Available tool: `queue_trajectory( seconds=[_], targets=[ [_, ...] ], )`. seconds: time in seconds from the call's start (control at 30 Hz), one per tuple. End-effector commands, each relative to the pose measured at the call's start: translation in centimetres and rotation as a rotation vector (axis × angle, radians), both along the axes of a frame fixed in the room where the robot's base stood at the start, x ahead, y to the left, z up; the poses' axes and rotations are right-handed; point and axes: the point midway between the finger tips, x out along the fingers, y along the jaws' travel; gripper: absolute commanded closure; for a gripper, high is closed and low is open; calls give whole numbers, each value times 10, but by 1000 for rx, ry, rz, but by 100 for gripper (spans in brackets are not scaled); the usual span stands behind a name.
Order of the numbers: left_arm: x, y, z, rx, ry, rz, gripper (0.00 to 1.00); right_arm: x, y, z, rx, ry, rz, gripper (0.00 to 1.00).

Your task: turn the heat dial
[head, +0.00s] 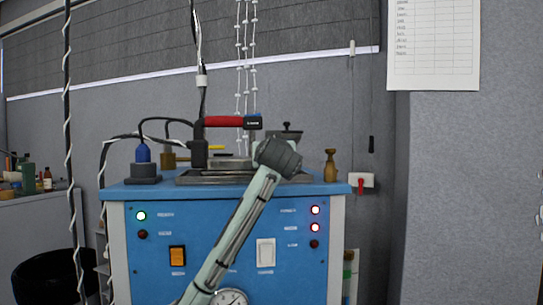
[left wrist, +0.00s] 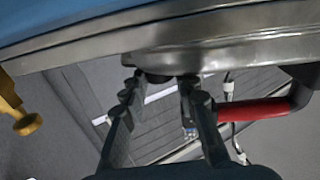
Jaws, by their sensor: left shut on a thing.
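In the head view my left arm reaches up from the bottom, across the blue machine (head: 150,255). Its dark wrist stands over the right part of the metal plate (head: 195,179) and hides the fingertips and the dial. My right gripper is in neither view.
A red handle (head: 223,122) stands left of my wrist, with cables above it. A brass bottle-shaped piece (head: 330,168) is at the top's right edge. The front panel has lamps, an orange switch (head: 177,255), a white switch (head: 265,252) and a gauge (head: 232,297) partly behind my arm.

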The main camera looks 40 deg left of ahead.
Motion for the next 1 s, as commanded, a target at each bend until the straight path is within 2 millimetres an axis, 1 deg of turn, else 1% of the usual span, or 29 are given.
queue_trajectory(
  seconds=[0.2,0.57,0.6,0.7,0.77,1.0],
  targets=[
    [-1,1,-2,-2,4,-37,100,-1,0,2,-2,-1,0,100],
    [-1,1,-2,-3,4,-40,100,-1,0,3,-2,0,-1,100],
    [0,1,-2,-3,4,-40,68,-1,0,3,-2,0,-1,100],
    [0,1,-2,-3,3,-40,56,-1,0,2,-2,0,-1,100],
    [0,1,-1,-3,3,-39,50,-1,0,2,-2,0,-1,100],
    [-1,1,-1,-1,2,-39,50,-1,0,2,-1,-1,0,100]
  ],
)
